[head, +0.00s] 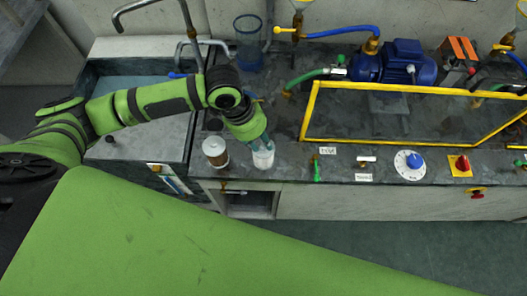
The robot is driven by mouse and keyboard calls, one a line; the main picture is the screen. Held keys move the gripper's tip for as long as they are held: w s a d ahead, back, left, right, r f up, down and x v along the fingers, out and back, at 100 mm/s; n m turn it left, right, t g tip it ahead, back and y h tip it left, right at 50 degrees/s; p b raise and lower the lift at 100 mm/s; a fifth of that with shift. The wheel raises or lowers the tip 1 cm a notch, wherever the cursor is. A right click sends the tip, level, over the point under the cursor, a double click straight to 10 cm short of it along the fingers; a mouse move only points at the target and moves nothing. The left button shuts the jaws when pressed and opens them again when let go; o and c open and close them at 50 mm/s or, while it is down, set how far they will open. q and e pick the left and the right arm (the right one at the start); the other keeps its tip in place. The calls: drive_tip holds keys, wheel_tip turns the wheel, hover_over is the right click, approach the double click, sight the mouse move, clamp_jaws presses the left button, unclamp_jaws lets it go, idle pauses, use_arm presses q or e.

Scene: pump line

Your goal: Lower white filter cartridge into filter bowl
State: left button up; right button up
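My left arm reaches over the counter from the left, with its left gripper (263,143) pointing down near the front edge. The white filter cartridge (263,159) is directly at its fingertips, with its upper part partly hidden by them. The fingers are too small and overlapped to tell whether they are shut on it. I cannot tell whether the cartridge touches the counter. A clear blue bowl (249,46), which looks like the filter bowl, stands upright at the back of the counter, behind the gripper. My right gripper is not in view.
A brown cartridge with a white top (215,153) stands left of the white one. A sink (140,135) is further left. A yellow-framed clear guard (305,115), a blue pump (400,62) and a dial (409,164) are to the right. A green hose (305,78) runs behind.

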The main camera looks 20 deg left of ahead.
use_arm(q)
drive_tip(key=shift+p, duration=0.5)
drive_tip(key=shift+c, duration=0.5)
clamp_jaws()
wheel_tip(320, 180, up, 6)
drive_tip(key=p, duration=0.6)
drive_tip(key=shift+r+p, duration=0.1)
drive_tip(key=shift+p, duration=0.3)
wheel_tip(320, 180, up, 8)
drive_tip(key=p, duration=0.2)
idle(0.3)
drive_tip(key=shift+w, duration=0.1)
